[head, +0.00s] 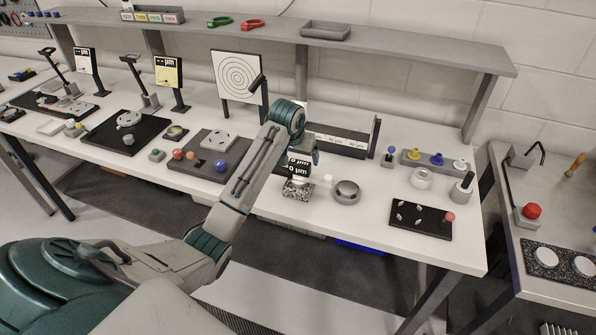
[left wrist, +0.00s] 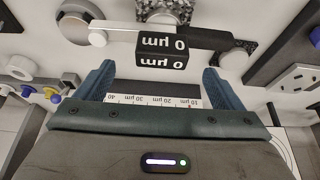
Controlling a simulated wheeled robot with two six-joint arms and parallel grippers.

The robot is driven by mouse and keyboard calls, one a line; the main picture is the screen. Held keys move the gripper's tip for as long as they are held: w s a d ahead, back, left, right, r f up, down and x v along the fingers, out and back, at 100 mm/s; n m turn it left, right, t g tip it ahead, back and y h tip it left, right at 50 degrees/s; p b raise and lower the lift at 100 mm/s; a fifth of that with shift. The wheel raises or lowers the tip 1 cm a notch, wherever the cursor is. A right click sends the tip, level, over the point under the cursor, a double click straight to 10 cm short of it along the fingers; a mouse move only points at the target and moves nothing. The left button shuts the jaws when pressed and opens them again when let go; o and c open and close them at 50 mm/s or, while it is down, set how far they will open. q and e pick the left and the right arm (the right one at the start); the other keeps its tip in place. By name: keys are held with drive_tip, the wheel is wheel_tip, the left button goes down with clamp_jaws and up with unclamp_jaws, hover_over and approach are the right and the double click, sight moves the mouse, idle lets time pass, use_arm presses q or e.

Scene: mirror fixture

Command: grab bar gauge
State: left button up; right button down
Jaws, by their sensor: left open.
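The bar gauge shows in the left wrist view as a bar with a white left end, a black right part and a black display box (left wrist: 162,52) reading 0 µm. In the head view its display (head: 299,167) shows just below my left wrist, by a speckled block (head: 298,188). My left gripper (left wrist: 158,85) is open, its two blue fingers on either side of the display's width and apart from the bar. Nothing is between the fingertips. In the head view the left gripper (head: 313,153) is mostly hidden by its own wrist. My right gripper is not in view.
A grey ring (head: 346,192) stands right of the gauge. Behind is a dark rack (head: 340,142) with a white scale strip. A black board (head: 421,219) lies to the right, and a dark tray with coloured balls (head: 196,165) to the left. The front table edge is near.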

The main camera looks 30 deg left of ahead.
sight(299, 163)
use_arm(q)
drive_tip(key=shift+w+a+f, duration=0.1)
drive_tip(key=shift+w+f, duration=0.15)
drive_tip(key=shift+f, duration=0.35)
drive_tip(key=p+x, duration=0.3)
drive_tip(key=x, duration=0.1)
drive_tip(key=shift+w+a+r, duration=0.1)
drive_tip(key=shift+w+a, duration=0.05)
drive_tip(key=shift+w+a+f, duration=0.1)
drive_tip(key=shift+w+f, duration=0.15)
drive_tip(key=shift+f, duration=0.3)
drive_tip(key=c, duration=1.3)
